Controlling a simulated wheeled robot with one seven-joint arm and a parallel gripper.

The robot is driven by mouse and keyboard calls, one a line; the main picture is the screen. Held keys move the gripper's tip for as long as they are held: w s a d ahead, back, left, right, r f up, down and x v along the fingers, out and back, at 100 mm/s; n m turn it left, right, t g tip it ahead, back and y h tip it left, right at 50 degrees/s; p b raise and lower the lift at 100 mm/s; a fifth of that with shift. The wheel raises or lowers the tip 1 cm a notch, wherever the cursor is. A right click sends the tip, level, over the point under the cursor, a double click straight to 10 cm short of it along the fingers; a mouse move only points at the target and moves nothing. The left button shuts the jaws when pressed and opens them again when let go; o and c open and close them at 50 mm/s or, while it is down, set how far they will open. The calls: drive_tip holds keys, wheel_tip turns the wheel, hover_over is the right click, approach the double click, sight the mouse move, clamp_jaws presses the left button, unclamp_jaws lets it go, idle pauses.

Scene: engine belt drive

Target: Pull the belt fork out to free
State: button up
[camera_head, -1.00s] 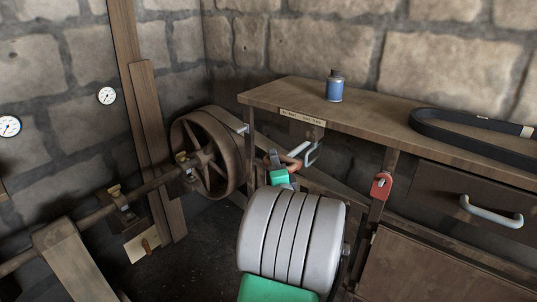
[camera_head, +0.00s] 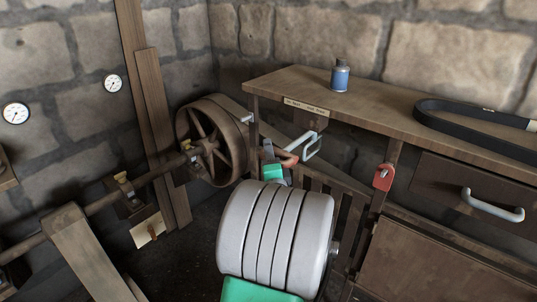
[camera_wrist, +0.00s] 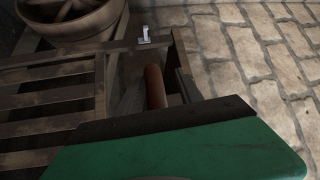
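The belt fork shows under the front edge of the bench, with a reddish-brown handle (camera_head: 288,157) and a pale bent bracket (camera_head: 309,147). In the wrist view, a reddish-brown cylinder (camera_wrist: 155,87), apparently the handle, sticks out beyond the dark edge of my green hand. A dark finger-like bar (camera_wrist: 185,85) lies close on its right.
A spoked pulley wheel (camera_head: 211,142) and shaft stand left of the bench (camera_head: 375,99). A black belt (camera_head: 470,122) and a blue can (camera_head: 340,77) lie on the bench top. A slatted frame (camera_head: 335,190) stands below.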

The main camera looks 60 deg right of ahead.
drive_tip(key=shift+s+f, duration=0.1)
drive_tip(key=shift+f, duration=0.05)
drive_tip(key=shift+s+a+f, duration=0.1)
drive_tip(key=shift+s+a, duration=0.15)
drive_tip(key=r+b+v, duration=0.1)
drive_tip(key=b+v, duration=0.1)
drive_tip(key=v, duration=0.5)
drive_tip(key=shift+f, duration=0.4)
drive_tip(key=shift+a, duration=0.1)
